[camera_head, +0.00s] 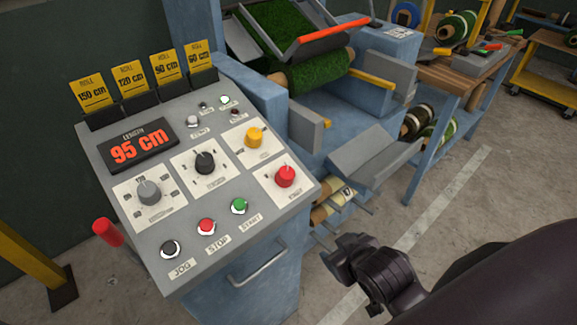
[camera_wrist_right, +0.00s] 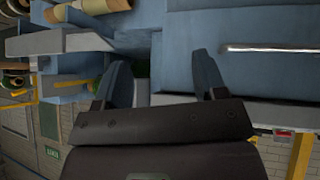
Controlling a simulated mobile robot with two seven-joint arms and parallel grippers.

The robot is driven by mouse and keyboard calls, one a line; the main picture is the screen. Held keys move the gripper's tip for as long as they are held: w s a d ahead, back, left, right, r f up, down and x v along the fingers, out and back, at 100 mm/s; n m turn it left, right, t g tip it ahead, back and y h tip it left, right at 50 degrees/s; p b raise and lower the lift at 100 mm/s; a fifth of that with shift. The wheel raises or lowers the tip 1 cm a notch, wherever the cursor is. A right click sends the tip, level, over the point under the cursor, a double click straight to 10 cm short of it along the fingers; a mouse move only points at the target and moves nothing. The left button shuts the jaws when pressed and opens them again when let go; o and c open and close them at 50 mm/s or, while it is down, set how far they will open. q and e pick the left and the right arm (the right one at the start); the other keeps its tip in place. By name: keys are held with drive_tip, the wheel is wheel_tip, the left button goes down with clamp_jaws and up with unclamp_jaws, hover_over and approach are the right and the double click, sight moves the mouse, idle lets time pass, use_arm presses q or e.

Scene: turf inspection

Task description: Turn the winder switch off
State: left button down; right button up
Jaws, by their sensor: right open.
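The grey control panel (camera_head: 185,245) slopes toward me in the head view. It carries a grey knob (camera_head: 149,192), a black knob (camera_head: 205,162), a yellow knob (camera_head: 254,137) and a red knob (camera_head: 286,176), each on a white plate. The small plate labels are too blurred for me to tell which is the winder switch. My right gripper (camera_head: 352,284) is open and empty, low and right of the panel, apart from it. Its two fingers (camera_wrist_right: 162,82) show spread in the right wrist view, with blue machine body beyond. My left gripper is not in view.
Black, red and green buttons (camera_head: 239,206) line the panel's lower part. A red-topped lever (camera_head: 107,232) stands at its left side. A metal handle (camera_head: 258,264) sticks out below. Rods and a roll (camera_head: 335,203) lie between panel and gripper.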

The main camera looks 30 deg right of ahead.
drive_tip(key=w+a+r+n+t, duration=0.1)
drive_tip(key=w+r, duration=0.2)
drive_tip(key=r, duration=0.1)
drive_tip(key=w+a+r+t, duration=0.2)
drive_tip(key=w+r, duration=0.1)
drive_tip(key=r, duration=0.1)
drive_tip(key=w+a+r+n+t, duration=0.1)
drive_tip(key=w+a+r+t, duration=0.1)
drive_tip(key=r, duration=0.3)
drive_tip(key=shift+w+a+n+y+p, duration=0.1)
drive_tip(key=shift+w+n+y+p, duration=0.25)
drive_tip(key=shift+w, duration=0.25)
drive_tip(key=w+a+r+n+t+y, duration=0.45)
drive_tip(key=a+r+y, duration=0.2)
drive_tip(key=r, duration=0.35)
drive_tip(key=s+a+r+n+g+y, duration=0.25)
drive_tip(key=a+n+g+y, duration=0.25)
drive_tip(key=a+n+y, duration=0.3)
drive_tip(key=s+a+r+n+g+y, duration=0.2)
drive_tip(key=a+r+n+g+y, duration=0.3)
drive_tip(key=n, duration=0.6)
drive_tip(key=n+g+h, duration=0.8)
drive_tip(key=n+h, duration=0.3)
drive_tip(key=h, duration=0.8)
approach(287, 171)
drive_tip(key=f, duration=1)
drive_tip(key=shift+a, duration=0.2)
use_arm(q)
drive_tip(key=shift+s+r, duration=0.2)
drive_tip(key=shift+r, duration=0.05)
